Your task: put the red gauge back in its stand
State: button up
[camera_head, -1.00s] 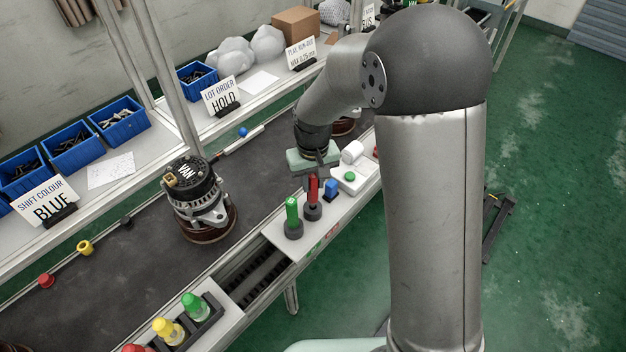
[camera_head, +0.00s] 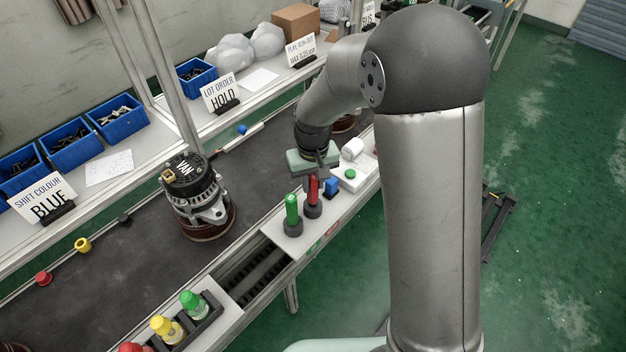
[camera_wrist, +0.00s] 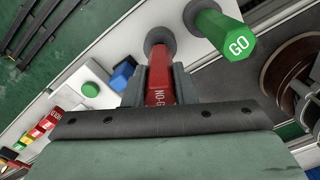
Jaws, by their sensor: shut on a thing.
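The red gauge (camera_head: 313,188), marked NO-GO, stands upright. It also shows in the wrist view (camera_wrist: 159,84). My gripper (camera_head: 311,179) is shut on it, with one finger on each side of the red body in the wrist view (camera_wrist: 158,88). The gauge's lower end meets its dark round stand (camera_head: 313,211); I cannot tell how deep it sits. The green GO gauge (camera_head: 292,208) stands in its own dark holder just to the left in the head view. It shows at the upper right in the wrist view (camera_wrist: 228,38).
A blue block (camera_head: 331,187) and a white box with a green button (camera_head: 350,174) stand close by on the same white shelf. An alternator (camera_head: 196,195) sits on the dark conveyor (camera_head: 130,262). Signal-coloured pieces stand in a rack (camera_head: 205,328) at the front.

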jog(key=shift+f+b, duration=0.55)
jog(key=shift+f, duration=0.15)
dwell(0.6)
jog(key=o, duration=0.9)
jog(key=shift+r, duration=0.1)
